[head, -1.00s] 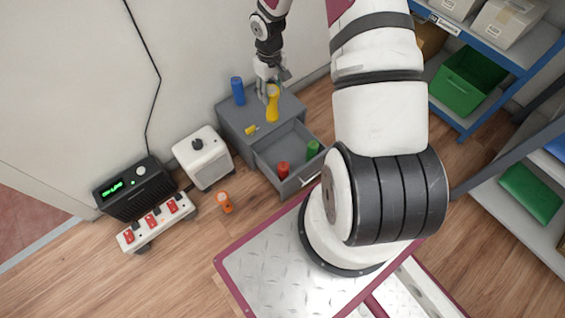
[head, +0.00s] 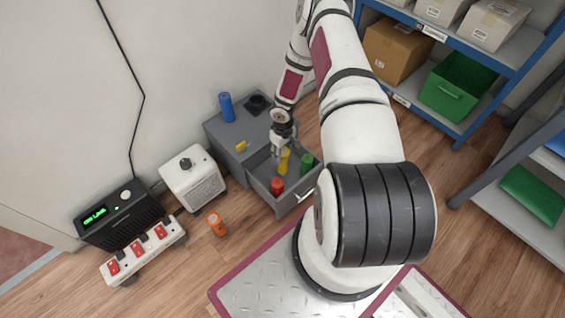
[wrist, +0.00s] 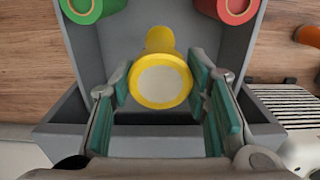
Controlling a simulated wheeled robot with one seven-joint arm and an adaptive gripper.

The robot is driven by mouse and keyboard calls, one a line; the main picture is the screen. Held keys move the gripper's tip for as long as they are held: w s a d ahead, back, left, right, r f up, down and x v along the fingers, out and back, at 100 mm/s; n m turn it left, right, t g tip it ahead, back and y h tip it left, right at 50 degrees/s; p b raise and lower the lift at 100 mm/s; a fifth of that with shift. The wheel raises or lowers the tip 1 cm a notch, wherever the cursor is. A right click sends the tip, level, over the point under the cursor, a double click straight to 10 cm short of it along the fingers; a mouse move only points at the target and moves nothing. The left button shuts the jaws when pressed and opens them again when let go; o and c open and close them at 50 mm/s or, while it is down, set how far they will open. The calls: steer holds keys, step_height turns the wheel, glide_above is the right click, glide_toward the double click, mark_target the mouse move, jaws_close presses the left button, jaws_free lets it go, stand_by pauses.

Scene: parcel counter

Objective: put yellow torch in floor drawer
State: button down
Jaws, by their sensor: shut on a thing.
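The yellow torch (head: 284,161) is held upright or nearly so within the open floor drawer (head: 289,204) of the grey cabinet. My gripper (head: 281,149) is above it with fingers pointing down. In the wrist view the torch (wrist: 160,80) sits between my two green-padded fingers, its pale round end facing the camera. My gripper is shut on it. Whether the torch's lower end touches the drawer floor is hidden. A red cylinder (head: 277,185) and a green cylinder (head: 306,164) stand in the drawer; both also show at the top of the wrist view.
Left are a white box (head: 193,184), black radio-like device (head: 118,216), power strip (head: 143,250) and orange torch-like item (head: 216,224). Blue shelving (head: 470,125) stands right.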

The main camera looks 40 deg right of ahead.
mark_target(283, 162)
steer(key=shift+f+b, duration=0.75)
steer(key=shift+f, duration=1.5)
steer(key=c, duration=0.9)
jaws_free()
